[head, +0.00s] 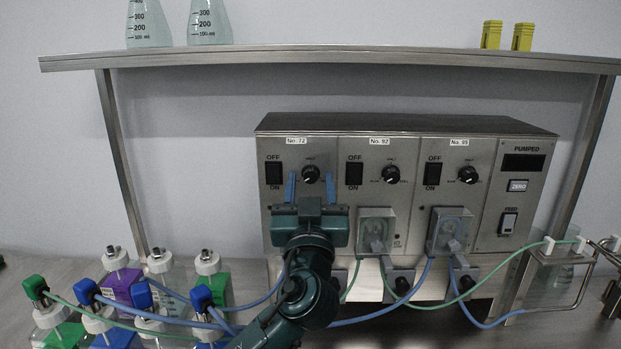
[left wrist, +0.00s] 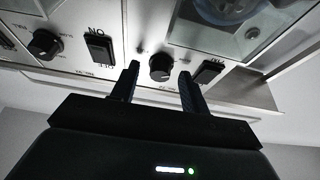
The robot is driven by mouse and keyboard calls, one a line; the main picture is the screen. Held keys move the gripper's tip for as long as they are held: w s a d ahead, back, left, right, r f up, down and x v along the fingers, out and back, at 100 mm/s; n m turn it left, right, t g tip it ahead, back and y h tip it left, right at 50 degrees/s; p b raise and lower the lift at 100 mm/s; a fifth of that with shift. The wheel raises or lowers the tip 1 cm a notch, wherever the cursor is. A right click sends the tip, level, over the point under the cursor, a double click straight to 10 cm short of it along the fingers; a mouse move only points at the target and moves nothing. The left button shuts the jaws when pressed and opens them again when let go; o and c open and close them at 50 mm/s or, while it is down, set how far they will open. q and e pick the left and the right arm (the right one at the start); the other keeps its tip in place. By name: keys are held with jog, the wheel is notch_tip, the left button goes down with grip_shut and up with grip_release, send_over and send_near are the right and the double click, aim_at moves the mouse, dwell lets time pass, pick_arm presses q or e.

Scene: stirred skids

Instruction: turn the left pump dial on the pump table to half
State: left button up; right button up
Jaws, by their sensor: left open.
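The left pump dial (head: 310,174) is a round black knob on the leftmost panel of the steel pump unit (head: 541,188), right of its black rocker switch (head: 273,173). My left gripper (head: 311,186) is open, its two blue fingers on either side of this dial. In the left wrist view the dial (left wrist: 161,67) sits between the fingertips (left wrist: 159,72), with a gap visible on both sides. The dial's pointer is too small to read surely. My gripper and arm hide the pump head below the dial. My right gripper is not in view.
The middle dial (head: 391,174) and right dial (head: 468,175) are on neighbouring panels. Blue and green tubes run across the front beside my arm. Capped bottles (head: 116,259) stand at lower left. A steel shelf (head: 330,56) with flasks (head: 209,24) spans above.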

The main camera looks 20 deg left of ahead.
pick_arm(q)
jog(key=shift+w, duration=0.1)
jog(key=shift+c, duration=0.3)
jog(key=c, duration=0.9)
jog(key=shift+m, duration=0.4)
